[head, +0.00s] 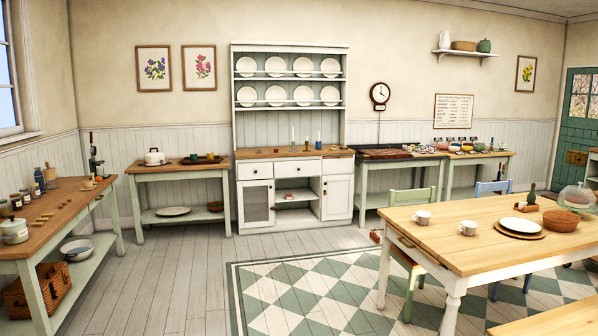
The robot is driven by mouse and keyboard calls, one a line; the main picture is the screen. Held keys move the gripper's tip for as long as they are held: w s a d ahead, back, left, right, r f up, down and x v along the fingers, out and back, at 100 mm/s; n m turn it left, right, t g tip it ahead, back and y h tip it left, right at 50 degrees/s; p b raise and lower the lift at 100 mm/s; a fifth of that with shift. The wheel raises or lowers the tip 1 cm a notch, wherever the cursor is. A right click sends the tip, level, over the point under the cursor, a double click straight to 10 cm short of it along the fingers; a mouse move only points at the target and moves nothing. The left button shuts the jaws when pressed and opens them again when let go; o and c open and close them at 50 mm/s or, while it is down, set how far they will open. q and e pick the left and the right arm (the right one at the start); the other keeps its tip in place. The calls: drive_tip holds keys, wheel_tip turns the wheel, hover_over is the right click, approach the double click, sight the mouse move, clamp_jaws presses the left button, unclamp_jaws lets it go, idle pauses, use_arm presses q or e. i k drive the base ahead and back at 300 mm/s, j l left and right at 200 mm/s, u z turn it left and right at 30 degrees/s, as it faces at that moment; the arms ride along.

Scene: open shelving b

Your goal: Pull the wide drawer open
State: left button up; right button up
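A white dresser (240,131) stands against the back wall with a row of drawers under its wooden top. Its middle drawer (285,170) looks wider than the left drawer (247,171) and the right drawer (345,165). All of these drawers look shut. The dining table (478,255) at the right also has a drawer front with a handle (406,242) at its left end, which looks shut. I cannot tell from the picture alone which one is called the wide drawer. Neither of my grippers is in view.
Bare floorboards (180,270) lie open before the dresser. A checked rug (300,290) covers the middle floor. A side table (180,170) and a left workbench (60,215) line the walls. A green chair (408,197) stands by the dining table.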

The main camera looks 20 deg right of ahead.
sight(286, 169)
drive_tip(key=z, duration=0.15)
drive_tip(key=i+z, duration=0.15)
drive_tip(key=i, duration=0.9)
drive_tip(key=i+j+z, duration=0.15)
drive_tip(key=i, duration=1.7)
drive_tip(key=i+j+z, duration=0.1)
drive_tip(key=i, duration=0.75)
drive_tip(key=i+j+z, duration=0.1)
drive_tip(key=i, duration=0.7)
drive_tip(key=i+l+z, duration=0.4)
drive_tip(key=i, duration=0.9)
drive_tip(key=i+j+z, duration=0.2)
drive_tip(key=i+z, duration=0.2)
drive_tip(key=i, duration=0.9)
drive_tip(key=i+z, duration=0.15)
drive_tip(key=i, duration=0.55)
drive_tip(key=i+z, duration=0.2)
drive_tip(key=i, duration=0.45)
drive_tip(key=i+j+z, duration=0.15)
drive_tip(key=i, duration=0.5)
drive_tip(key=u, duration=0.4)
